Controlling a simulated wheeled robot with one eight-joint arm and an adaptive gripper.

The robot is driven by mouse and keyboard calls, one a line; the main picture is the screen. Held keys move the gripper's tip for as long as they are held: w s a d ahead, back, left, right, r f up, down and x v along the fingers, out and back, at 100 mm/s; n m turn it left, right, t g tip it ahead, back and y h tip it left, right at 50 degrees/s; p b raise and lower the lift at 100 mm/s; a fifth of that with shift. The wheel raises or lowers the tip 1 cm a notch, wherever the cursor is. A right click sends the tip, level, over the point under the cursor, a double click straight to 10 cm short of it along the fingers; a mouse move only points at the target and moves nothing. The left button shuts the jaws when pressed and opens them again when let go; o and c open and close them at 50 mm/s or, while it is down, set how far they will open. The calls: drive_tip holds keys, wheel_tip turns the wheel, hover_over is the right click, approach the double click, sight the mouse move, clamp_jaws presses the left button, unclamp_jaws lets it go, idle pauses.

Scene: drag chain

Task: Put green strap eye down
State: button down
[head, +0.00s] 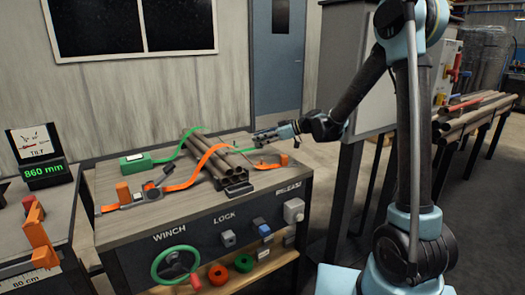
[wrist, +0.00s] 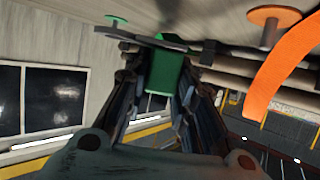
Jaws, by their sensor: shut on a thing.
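My gripper (head: 256,139) is at the right rear of the bench, just beyond the pipe bundle. In the wrist view my gripper (wrist: 158,85) is shut on a green piece (wrist: 165,72), which I take as the green strap eye. A dark flat plate (wrist: 140,38) lies across its far end; I cannot tell if they touch. In the head view the piece is too small to make out. A small green disc (wrist: 117,19) shows beyond the fingers.
An orange strap (head: 185,182) arches over the pipes from a ratchet; it also shows in the wrist view (wrist: 285,65), near an orange disc (wrist: 274,15). The bench front (head: 215,225) carries a green winch wheel (head: 175,265).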

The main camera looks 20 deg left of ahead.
drive_tip(key=shift+s+f, duration=0.1)
drive_tip(key=shift+f, duration=2)
drive_tip(key=c, duration=1.3)
unclamp_jaws()
drive_tip(key=shift+c, duration=0.2)
drive_tip(key=shift+v, duration=3.8)
